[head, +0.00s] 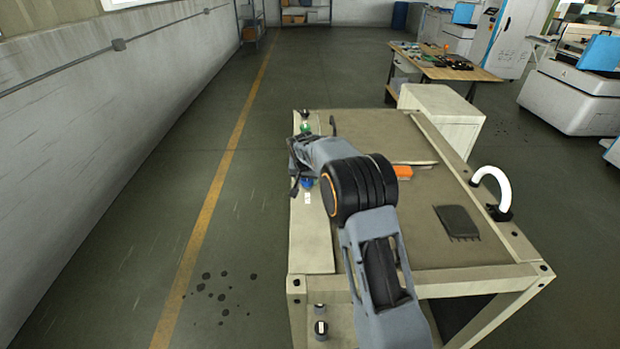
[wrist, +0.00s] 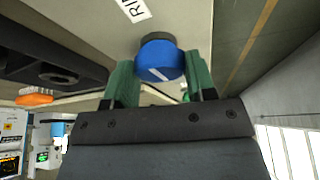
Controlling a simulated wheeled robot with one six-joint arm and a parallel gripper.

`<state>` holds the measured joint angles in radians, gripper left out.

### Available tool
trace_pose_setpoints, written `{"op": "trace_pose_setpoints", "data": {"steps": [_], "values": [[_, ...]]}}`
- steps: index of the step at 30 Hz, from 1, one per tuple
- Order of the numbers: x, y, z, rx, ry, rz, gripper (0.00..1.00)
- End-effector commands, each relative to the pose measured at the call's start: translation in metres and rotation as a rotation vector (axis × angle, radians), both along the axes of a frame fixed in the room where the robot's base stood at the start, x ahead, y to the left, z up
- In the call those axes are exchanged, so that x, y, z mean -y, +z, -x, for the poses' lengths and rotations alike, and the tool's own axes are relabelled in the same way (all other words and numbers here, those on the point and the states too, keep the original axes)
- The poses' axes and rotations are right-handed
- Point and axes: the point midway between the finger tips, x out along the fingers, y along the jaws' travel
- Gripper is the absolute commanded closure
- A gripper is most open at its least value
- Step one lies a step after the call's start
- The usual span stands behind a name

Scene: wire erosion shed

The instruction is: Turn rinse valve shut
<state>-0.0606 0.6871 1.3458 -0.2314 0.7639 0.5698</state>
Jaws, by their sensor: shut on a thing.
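The rinse valve is a round blue knob (wrist: 158,60) with a pale line on its face, on a dark round base. A white label (wrist: 133,10) beside it reads "RIN", with the rest cut off. My gripper (wrist: 159,78) has one green-padded finger on each side of the knob and is shut on it. In the head view a bit of the blue knob (head: 307,183) shows on the bench's left strip, beside my gripper (head: 296,184). My arm hides most of the gripper there.
A green knob (head: 305,128) sits farther back on the same strip of the bench (head: 312,240). An orange object (head: 403,171), a dark flat scraper (head: 457,222) and a curved white hose (head: 492,180) are on the right. Open floor lies left, up to the wall.

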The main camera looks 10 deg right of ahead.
Motion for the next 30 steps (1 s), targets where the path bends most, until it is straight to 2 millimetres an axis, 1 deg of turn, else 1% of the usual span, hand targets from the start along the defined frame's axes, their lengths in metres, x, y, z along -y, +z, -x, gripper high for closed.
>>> {"op": "trace_pose_setpoints", "data": {"steps": [1,9,10,17,25,28,30], "values": [[0.001,0.005,-0.003,0.013,-0.001,0.001,0.73],[0.001,0.005,-0.003,0.014,0.0,0.002,0.73],[0.001,0.005,-0.003,0.015,0.001,0.001,0.46],[-0.001,0.002,-0.001,0.007,0.004,0.001,0.24],[-0.003,0.003,0.0,0.004,0.005,0.0,0.24],[-0.004,0.01,0.002,0.006,0.005,0.0,0.24],[-0.005,0.02,0.006,0.007,0.006,0.001,0.24]]}}
